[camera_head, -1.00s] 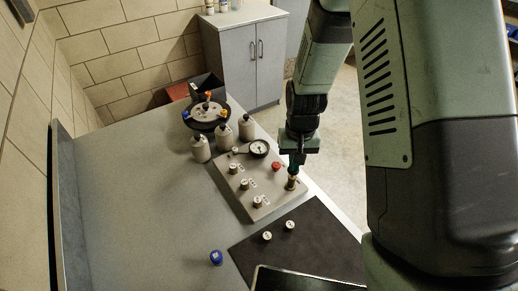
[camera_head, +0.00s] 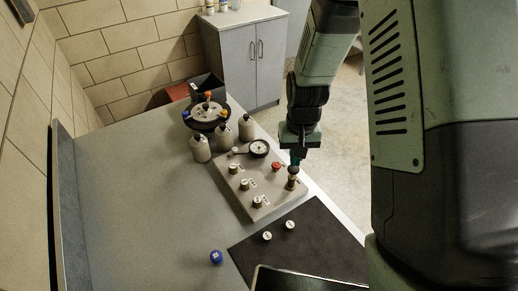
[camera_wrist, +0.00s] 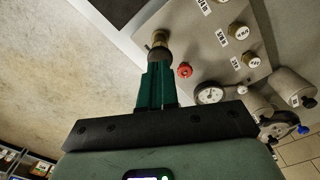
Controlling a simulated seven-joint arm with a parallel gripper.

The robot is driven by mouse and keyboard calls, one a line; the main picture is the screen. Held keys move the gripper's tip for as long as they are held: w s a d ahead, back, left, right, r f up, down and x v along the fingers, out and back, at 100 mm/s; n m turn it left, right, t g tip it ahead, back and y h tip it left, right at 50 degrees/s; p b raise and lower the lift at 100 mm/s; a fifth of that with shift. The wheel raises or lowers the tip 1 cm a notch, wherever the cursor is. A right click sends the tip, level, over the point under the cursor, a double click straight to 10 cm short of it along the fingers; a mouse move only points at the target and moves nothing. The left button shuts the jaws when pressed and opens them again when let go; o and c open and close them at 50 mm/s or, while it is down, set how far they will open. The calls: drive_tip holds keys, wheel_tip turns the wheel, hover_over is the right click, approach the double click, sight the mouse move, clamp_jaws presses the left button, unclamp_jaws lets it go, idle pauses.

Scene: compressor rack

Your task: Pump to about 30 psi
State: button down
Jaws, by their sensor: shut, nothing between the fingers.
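The grey compressor panel (camera_head: 225,188) lies on the bench. Its round white dial gauge (camera_head: 259,149) is at the far end; it also shows in the wrist view (camera_wrist: 210,95), with the needle too small to read. The pump plunger (camera_head: 291,182), a brass-coloured post with a grey rounded top, stands at the panel's right edge; the wrist view shows it (camera_wrist: 160,42) just beyond the fingertips. My gripper (camera_head: 296,161) is shut and empty, pointing down directly over the plunger. I cannot tell whether the tips touch its top.
Several labelled brass knobs (camera_head: 245,184) line the panel. Grey bottles (camera_head: 200,149) and a round carousel (camera_head: 208,113) stand behind it. A black mat (camera_head: 305,240) with two small white-topped pieces and a blue cap (camera_head: 216,257) lie in front. The bench's left is clear.

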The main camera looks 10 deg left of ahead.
idle(0.3)
drive_tip(key=shift+r, duration=2.5)
drive_tip(key=s+d+r+t, duration=0.2)
drive_tip(key=d+r, duration=0.2)
drive_tip(key=r, duration=0.7)
drive_tip(key=s+d+r+m+t, duration=0.1)
drive_tip(key=s+d+r, duration=0.3)
drive_tip(key=s+r, duration=0.3)
drive_tip(key=s+d+r+m+t, duration=0.1)
drive_tip(key=s+d+r, duration=0.3)
drive_tip(key=s+r, duration=0.4)
drive_tip(key=s+t, duration=0.1)
drive_tip(key=s, duration=0.1)
drive_tip(key=shift+s+r+m+t, duration=0.15)
drive_tip(key=shift+s+m+t, duration=0.15)
drive_tip(key=shift+s, duration=0.05)
